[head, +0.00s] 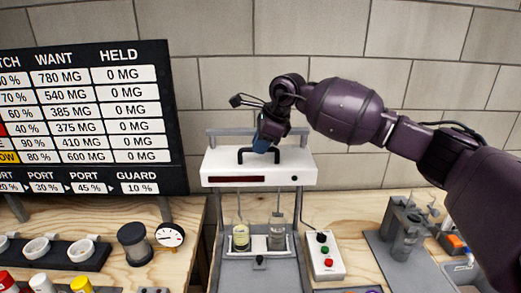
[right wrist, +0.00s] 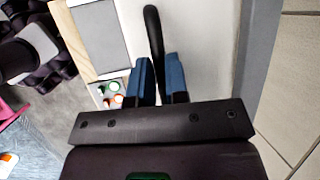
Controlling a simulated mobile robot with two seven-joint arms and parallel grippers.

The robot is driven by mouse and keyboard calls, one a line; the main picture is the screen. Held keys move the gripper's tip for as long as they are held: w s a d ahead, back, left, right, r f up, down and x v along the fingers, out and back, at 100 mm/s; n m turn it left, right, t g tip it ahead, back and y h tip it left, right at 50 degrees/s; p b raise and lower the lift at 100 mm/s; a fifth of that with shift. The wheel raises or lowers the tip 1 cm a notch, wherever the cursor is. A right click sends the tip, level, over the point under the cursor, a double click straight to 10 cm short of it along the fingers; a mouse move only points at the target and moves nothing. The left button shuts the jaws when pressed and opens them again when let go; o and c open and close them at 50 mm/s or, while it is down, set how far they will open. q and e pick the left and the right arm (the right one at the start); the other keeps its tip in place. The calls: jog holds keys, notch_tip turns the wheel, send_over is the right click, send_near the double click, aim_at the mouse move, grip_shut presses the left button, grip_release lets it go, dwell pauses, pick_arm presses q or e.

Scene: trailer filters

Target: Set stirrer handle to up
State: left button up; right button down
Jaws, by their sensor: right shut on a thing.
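The stirrer (head: 222,165) is a white box with a dark display, mounted on grey posts above two glass vessels. Its black stirrer handle (head: 241,154) is an arched bar on the front top. Thin shafts reach down from the box toward the vessels (head: 240,237). My right gripper (head: 261,147) is at the right part of the handle, its blue fingers pointing down. In the right wrist view the black handle (right wrist: 153,35) runs between the two blue fingers of the gripper (right wrist: 160,78), which is shut on it. My left gripper is out of view.
A control box (head: 325,256) with red and green buttons stands right of the stirrer. A dial gauge (head: 169,235) and black cylinder (head: 132,243) stand left. A grey rack (head: 405,230) stands at right.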

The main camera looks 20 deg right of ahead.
jog(key=shift+w+r, duration=0.1)
jog(key=shift+r, duration=0.3)
jog(key=c, duration=1.3)
grip_release()
jog(key=shift+o, duration=0.9)
jog(key=shift+f, duration=0.15)
jog(key=b+v, duration=0.1)
jog(key=v, duration=1)
jog(key=shift+b, duration=0.3)
jog(key=shift+d+f, duration=0.1)
jog(key=shift+f, duration=0.05)
